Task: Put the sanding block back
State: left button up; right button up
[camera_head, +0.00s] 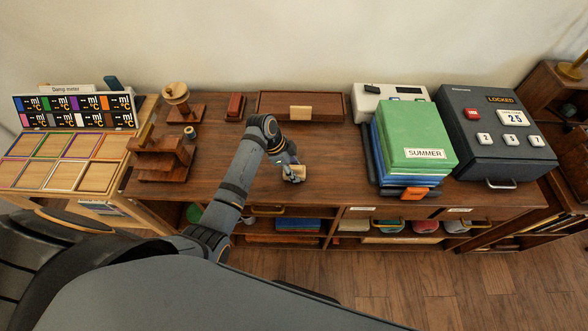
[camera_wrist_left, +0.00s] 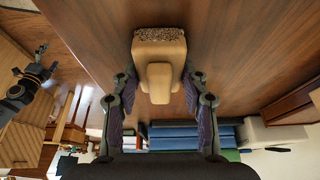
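The sanding block (camera_wrist_left: 160,48) is a tan wooden block with a raised knob and a speckled gritty face at its far end. It shows small in the head view (camera_head: 297,174), over the front middle of the brown bench top (camera_head: 335,165). My left gripper (camera_head: 290,172) is at the block. In the left wrist view its two fingers (camera_wrist_left: 160,80) flank the block, with the tips against its sides. I cannot tell whether the block touches the bench.
A shallow wooden tray (camera_head: 330,106) with a light block (camera_head: 300,112) stands at the back. A reddish block (camera_head: 235,106) and a wooden stand (camera_head: 160,160) are left. The bench middle is clear.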

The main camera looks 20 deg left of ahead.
pick_arm(q)
jog(key=o, duration=0.4)
jog(key=shift+o, duration=0.2)
jog(key=v, duration=1.2)
jog(key=shift+r, duration=0.1)
